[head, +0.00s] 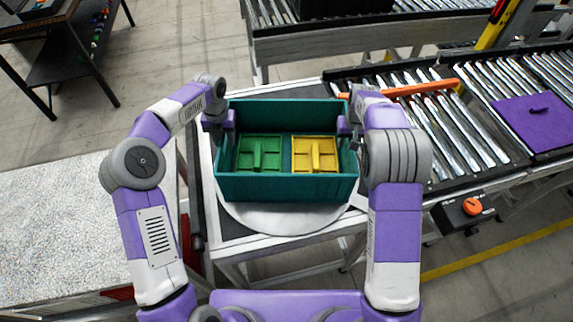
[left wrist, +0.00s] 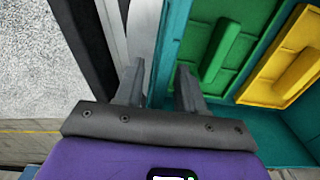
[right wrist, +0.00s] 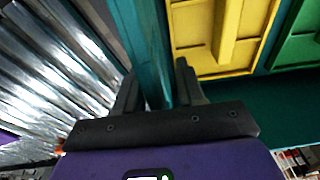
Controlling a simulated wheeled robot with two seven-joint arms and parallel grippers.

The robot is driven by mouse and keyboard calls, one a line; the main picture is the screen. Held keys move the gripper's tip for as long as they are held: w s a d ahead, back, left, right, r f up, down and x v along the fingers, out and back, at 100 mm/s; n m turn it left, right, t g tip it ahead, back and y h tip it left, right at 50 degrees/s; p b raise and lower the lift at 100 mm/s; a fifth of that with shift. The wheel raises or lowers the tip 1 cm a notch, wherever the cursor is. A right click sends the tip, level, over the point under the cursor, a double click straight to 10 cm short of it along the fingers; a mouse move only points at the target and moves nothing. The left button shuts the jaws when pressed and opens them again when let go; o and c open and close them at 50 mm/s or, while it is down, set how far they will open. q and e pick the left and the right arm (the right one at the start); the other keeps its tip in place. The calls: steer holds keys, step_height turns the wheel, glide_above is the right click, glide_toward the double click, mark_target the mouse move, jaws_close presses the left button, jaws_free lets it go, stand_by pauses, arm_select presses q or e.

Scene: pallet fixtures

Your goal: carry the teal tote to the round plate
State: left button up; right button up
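The teal tote (head: 285,188) is upright in the middle of the head view, above the pale round plate (head: 285,219), which shows at its front and sides. I cannot tell whether its base touches the plate. A green part (head: 258,154) and a yellow part (head: 314,154) lie side by side inside. My left gripper (left wrist: 160,85) has its fingers on either side of the tote's left wall, closed on it. My right gripper (right wrist: 158,85) pinches the right wall the same way. In the head view the fingertips are mostly hidden.
The plate lies on a dark-topped metal-framed table (head: 236,247). A roller conveyor (head: 440,112) is close on the right, with an orange bar (head: 415,90) and a purple panel (head: 538,122). A speckled pale surface (head: 60,230) is at left.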

arm_select(q)
step_height(320, 180, up, 11)
steer(key=shift+r, duration=0.1)
arm_select(e)
steer(key=r, duration=0.4)
steer(key=s+r, duration=0.1)
steer(key=r, duration=0.7)
steer(key=shift+s, duration=0.25)
